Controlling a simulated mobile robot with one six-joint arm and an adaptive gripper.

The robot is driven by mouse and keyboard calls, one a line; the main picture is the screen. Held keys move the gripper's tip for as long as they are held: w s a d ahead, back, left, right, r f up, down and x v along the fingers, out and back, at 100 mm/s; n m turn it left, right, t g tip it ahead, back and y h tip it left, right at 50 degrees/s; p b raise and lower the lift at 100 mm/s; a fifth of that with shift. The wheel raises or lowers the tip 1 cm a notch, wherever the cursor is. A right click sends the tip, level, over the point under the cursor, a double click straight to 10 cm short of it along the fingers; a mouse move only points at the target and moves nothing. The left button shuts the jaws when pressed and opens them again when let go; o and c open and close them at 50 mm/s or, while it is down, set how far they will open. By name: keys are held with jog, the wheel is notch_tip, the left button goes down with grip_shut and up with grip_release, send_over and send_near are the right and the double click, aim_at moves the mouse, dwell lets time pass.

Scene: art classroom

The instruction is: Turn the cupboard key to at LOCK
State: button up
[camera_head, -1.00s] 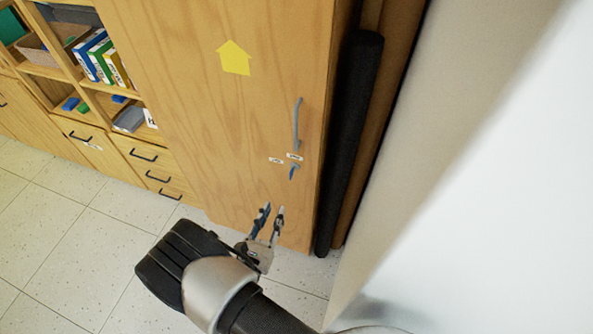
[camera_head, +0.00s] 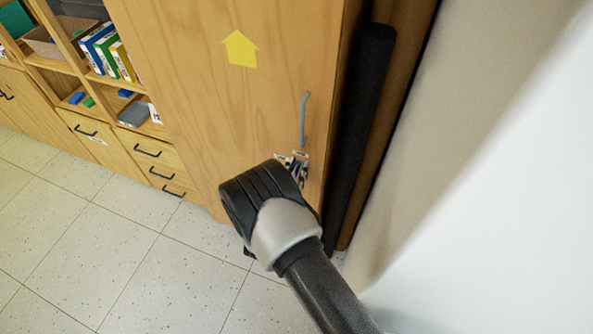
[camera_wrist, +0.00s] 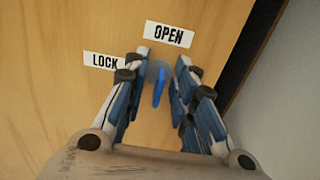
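The blue cupboard key (camera_wrist: 159,86) sits in a round lock on the wooden cupboard door (camera_head: 240,110). In the wrist view its bow hangs down, tilted slightly left at the bottom. The OPEN label (camera_wrist: 169,34) is above the key and the LOCK label (camera_wrist: 103,61) is to its upper left. My gripper (camera_wrist: 160,68) is open, with one finger on each side of the key. A gap shows between the key and each finger, more clearly on the right. In the head view my wrist hides the key, and only part of my gripper (camera_head: 296,168) shows.
A grey door handle (camera_head: 304,118) is above the lock. A dark roll (camera_head: 357,140) stands right of the cupboard, beside a pale wall (camera_head: 450,140). Shelves with books (camera_head: 105,50) and drawers (camera_head: 155,150) are at left. The tiled floor (camera_head: 80,240) is clear.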

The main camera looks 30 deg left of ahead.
grip_shut()
dwell(0.3)
jog(key=shift+n, duration=0.4)
jog(key=n+b, duration=0.1)
jog(key=n, duration=0.2)
jog(key=shift+a, duration=0.1)
jog(key=n, duration=0.3)
jog(key=shift+f+n, duration=0.1)
jog(key=shift+n, duration=0.3)
jog(key=n, duration=0.5)
jog(key=shift+a+b, duration=0.15)
jog(key=shift+b, duration=0.15)
jog(key=n, duration=0.5)
jog(key=shift+f, duration=0.15)
jog(key=shift+n, duration=0.3)
